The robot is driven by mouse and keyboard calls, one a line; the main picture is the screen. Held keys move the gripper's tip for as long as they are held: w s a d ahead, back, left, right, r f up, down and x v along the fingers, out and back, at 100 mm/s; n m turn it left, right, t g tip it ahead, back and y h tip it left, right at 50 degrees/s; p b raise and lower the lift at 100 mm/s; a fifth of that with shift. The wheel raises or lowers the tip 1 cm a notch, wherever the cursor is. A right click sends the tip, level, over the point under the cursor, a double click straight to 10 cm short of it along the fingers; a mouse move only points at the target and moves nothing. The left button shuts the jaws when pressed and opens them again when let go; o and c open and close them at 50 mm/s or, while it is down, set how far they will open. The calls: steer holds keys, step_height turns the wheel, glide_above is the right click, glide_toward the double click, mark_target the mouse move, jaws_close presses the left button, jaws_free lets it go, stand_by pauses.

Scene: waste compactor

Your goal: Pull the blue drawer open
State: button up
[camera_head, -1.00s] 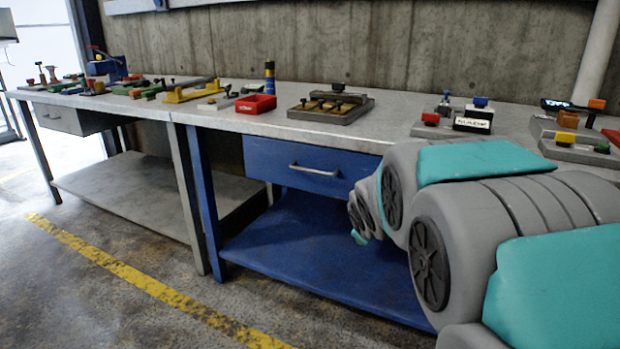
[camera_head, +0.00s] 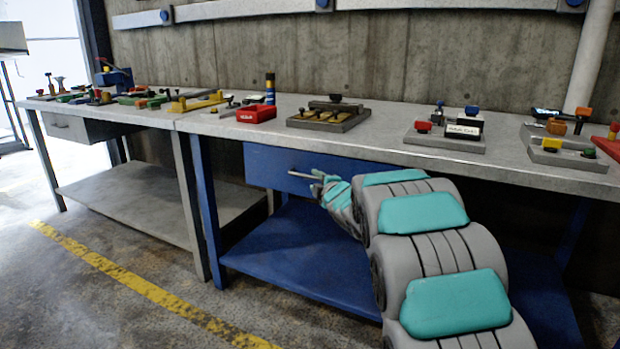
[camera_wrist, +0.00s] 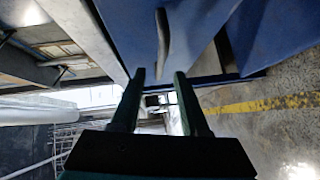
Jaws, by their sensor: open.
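The blue drawer (camera_head: 268,164) sits under the right-hand table's top and looks shut. Its pale bar handle (camera_head: 303,175) runs across the front. My gripper (camera_head: 322,181) is at the handle's right part, and my arm hides the drawer's right side. In the wrist view, the handle (camera_wrist: 162,38) is a dark upright bar against the blue drawer front (camera_wrist: 125,30). The open fingers of my gripper (camera_wrist: 160,74) have their tips on either side of the handle's near end. I cannot tell whether they touch it.
The grey tabletop (camera_head: 385,147) above holds a red bin (camera_head: 257,114), a tray of parts (camera_head: 328,118) and several small fixtures. A blue lower shelf (camera_head: 285,255) lies below the drawer. The floor at front left, with a yellow line (camera_head: 130,285), is clear.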

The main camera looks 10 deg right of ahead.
mark_target(310, 177)
steer(key=shift+p+x, duration=0.45)
steer(key=shift+x, duration=2.5)
steer(key=shift+f, duration=0.1)
steer(key=shift+c, duration=0.2)
jaws_close()
